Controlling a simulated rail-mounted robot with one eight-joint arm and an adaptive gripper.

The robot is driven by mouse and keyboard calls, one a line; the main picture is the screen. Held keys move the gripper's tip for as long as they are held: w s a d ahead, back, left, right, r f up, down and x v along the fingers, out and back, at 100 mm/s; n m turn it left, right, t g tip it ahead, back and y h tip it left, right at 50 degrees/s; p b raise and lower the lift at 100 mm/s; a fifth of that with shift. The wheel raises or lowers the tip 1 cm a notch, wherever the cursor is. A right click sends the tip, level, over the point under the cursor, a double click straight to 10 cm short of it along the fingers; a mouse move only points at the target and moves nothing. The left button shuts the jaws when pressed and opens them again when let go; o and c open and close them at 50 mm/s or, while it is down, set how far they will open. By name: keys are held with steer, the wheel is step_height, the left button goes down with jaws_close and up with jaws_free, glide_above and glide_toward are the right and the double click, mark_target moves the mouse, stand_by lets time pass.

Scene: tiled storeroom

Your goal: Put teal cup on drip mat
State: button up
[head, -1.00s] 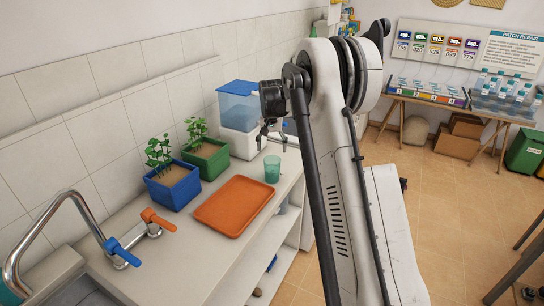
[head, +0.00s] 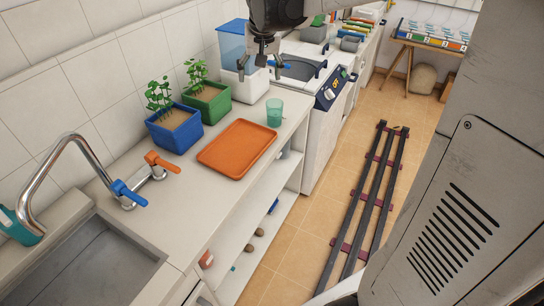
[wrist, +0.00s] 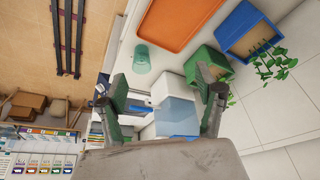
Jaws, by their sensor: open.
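The teal cup (head: 275,112) stands upright on the counter, beside the far right corner of the orange drip mat (head: 237,149). The mat is flat, with a raised rim, and looks empty. In the wrist view the cup (wrist: 141,60) is see-through and apart from the mat (wrist: 172,20). My gripper (head: 258,72) is open and empty, above the counter and behind the cup, in front of the blue-topped container. In the wrist view its two fingers (wrist: 160,80) are spread, with the cup beyond them, left of centre. Nothing hides the cup.
A blue planter (head: 175,130) and a green planter (head: 207,104) stand along the wall, left of the mat. A blue-topped white container (head: 233,50) is behind them. The sink (head: 90,260) and tap are at near left. The counter's front edge is close to the cup.

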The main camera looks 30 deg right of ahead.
steer(key=s+a+f+n+t, duration=0.1)
steer(key=s+a, duration=0.2)
steer(key=s, duration=0.5)
steer(key=s+a+f+n+t, duration=0.1)
steer(key=s+a, duration=0.2)
steer(key=s, duration=0.6)
steer(key=s+a+f+n+t, duration=0.1)
steer(key=s+a, duration=0.2)
steer(key=s, duration=0.6)
steer(key=shift+a+f+y, duration=0.3)
steer(key=shift+y, duration=0.1)
steer(key=shift+o, duration=1.2)
steer(key=shift+s+a+f+n, duration=0.1)
steer(key=shift+s+f+n, duration=0.1)
steer(key=shift+s+n, duration=0.15)
steer(key=shift+w, duration=0.1)
